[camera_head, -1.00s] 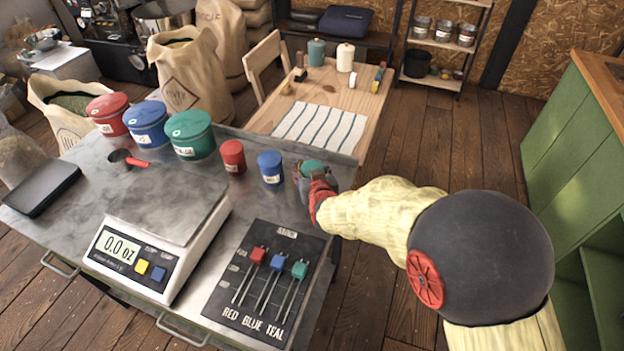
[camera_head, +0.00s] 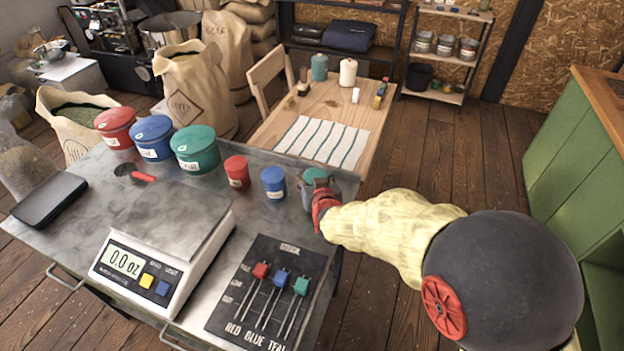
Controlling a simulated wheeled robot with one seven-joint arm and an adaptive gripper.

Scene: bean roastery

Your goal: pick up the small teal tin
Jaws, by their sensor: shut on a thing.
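The small teal tin (camera_head: 315,175) is at the right end of the row of tins, near the right edge of the grey metal table (camera_head: 85,205). Only its teal top shows clearly; my gripper hides much of its body. My gripper (camera_head: 314,188) is shut on the tin from the right side. I cannot tell whether the tin touches the table or is raised. The small blue tin (camera_head: 273,183) stands just left of it, and the small red tin (camera_head: 237,172) further left.
Large red (camera_head: 117,127), blue (camera_head: 153,138) and teal (camera_head: 196,149) canisters stand behind to the left. A scale (camera_head: 160,250) reading 0.0 oz and a black slider panel (camera_head: 265,292) lie in front. A wooden table (camera_head: 335,105) with a striped cloth (camera_head: 322,140) is behind.

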